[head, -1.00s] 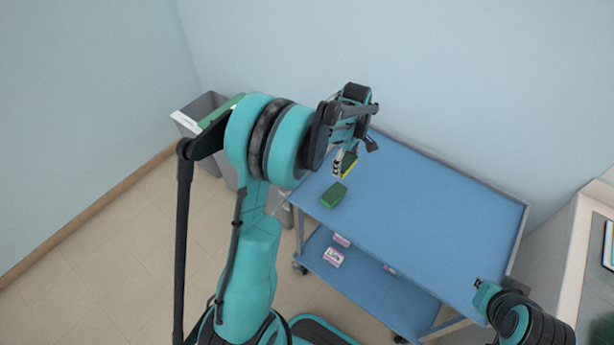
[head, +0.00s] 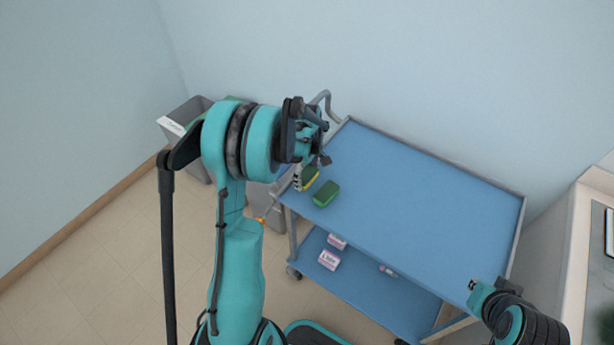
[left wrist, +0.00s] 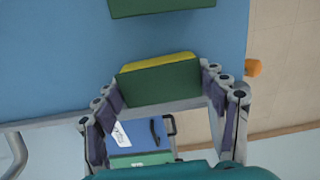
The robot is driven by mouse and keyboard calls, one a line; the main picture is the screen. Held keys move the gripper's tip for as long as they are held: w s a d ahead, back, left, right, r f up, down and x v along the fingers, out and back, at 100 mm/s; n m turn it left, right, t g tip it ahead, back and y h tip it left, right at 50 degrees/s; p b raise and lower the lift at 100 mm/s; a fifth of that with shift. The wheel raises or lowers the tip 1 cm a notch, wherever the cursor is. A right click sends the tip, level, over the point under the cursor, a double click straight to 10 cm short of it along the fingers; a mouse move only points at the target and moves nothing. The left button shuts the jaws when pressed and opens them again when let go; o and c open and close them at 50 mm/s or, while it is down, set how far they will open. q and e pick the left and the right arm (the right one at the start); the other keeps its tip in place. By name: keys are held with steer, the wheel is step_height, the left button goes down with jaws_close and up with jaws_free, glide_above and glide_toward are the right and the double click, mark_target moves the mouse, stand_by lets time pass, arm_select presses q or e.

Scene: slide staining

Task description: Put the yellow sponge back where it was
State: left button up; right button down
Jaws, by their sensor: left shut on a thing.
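My left gripper (head: 305,177) is shut on a yellow and green sponge (head: 311,180). It holds the sponge near the left end of the blue cart top (head: 420,205). In the left wrist view the held sponge (left wrist: 160,82) shows a green face and a yellow strip between the fingers. A second, green sponge (head: 326,193) lies on the cart top just right of the held one. It also shows at the upper edge of the left wrist view (left wrist: 160,6). My right gripper (head: 478,292) is near the cart's right front corner; its jaws are too small to read.
Grey bins (head: 190,115) stand left of the cart, partly behind my left arm. Pink-labelled boxes (head: 329,260) lie on the lower shelf (head: 365,285). A small orange thing (head: 261,220) shows beside the cart. Most of the cart top is clear. A counter (head: 590,230) is at right.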

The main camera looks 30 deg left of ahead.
mark_target(307, 175)
arm_select(q)
steer(key=o, duration=1.3)
steer(key=shift+f, duration=0.1)
steer(key=shift+r, duration=0.45)
step_height(307, 175, up, 11)
steer(key=p, duration=0.4)
steer(key=s+d+r+m+t, duration=0.4)
steer(key=s+d+r+m, duration=0.5)
steer(key=s+d+r, duration=0.1)
steer(key=shift+s+d+f+m+t, duration=0.2)
steer(key=shift+s+d+m+t, duration=0.35)
steer(key=shift+s+d+m, duration=0.65)
steer(key=shift+s+d+f+m+t, duration=0.15)
steer(key=shift+s+d+m+t, duration=0.45)
steer(key=shift+s+m, duration=1.1)
steer(key=shift+s+d+f+m+t, duration=0.2)
steer(key=shift+s+d+m+t, duration=0.25)
steer(key=shift+s+d+m, duration=0.9)
